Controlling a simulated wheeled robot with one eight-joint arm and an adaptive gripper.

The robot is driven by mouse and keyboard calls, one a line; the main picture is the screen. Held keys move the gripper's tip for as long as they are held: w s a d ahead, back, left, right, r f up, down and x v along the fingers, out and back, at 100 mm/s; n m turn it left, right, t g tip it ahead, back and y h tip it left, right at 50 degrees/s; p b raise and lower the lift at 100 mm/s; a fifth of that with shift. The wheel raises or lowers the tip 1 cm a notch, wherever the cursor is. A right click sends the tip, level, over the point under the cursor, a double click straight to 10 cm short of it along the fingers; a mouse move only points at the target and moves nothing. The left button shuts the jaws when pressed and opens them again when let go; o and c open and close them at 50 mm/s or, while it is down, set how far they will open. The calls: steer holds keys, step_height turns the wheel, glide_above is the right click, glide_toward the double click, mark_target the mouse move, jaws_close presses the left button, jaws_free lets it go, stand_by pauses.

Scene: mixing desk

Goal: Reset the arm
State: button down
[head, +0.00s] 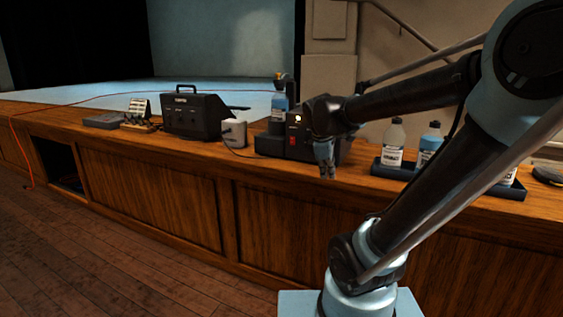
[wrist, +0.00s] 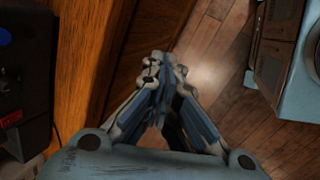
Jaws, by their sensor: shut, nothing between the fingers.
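My gripper (head: 327,172) hangs at the end of my raised arm, in front of the wooden desk's front edge, near the black machine with a red switch (head: 300,140). Its fingers point down. In the wrist view my gripper (wrist: 163,60) is shut with its fingertips together and nothing between them. Below the fingertips are the desk's wooden side and the plank floor (wrist: 205,55). My arm hides part of the machine and part of the desk top.
The wooden desk (head: 150,190) holds a black box with a handle (head: 197,115), a white cup (head: 233,132), a blue bottle (head: 279,105) and a dark tray (head: 385,170) with several bottles. An orange cable (head: 22,150) hangs over the left end. The floor in front is clear.

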steer(key=s+d+f+m+g+y, duration=0.1)
steer(key=s+f+m, duration=0.5)
steer(key=s+m, duration=0.1)
steer(key=s+d+f+m+y, duration=0.1)
steer(key=s+d+f+m, duration=0.1)
steer(key=s+f+m, duration=0.4)
steer(key=s+m, duration=0.1)
steer(key=s, duration=0.2)
steer(key=shift+s+d+m+g, duration=0.2)
steer(key=shift+s+m+g, duration=0.1)
steer(key=shift+s+g, duration=0.1)
steer(key=shift+w+f, duration=0.25)
steer(key=shift+w, duration=0.2)
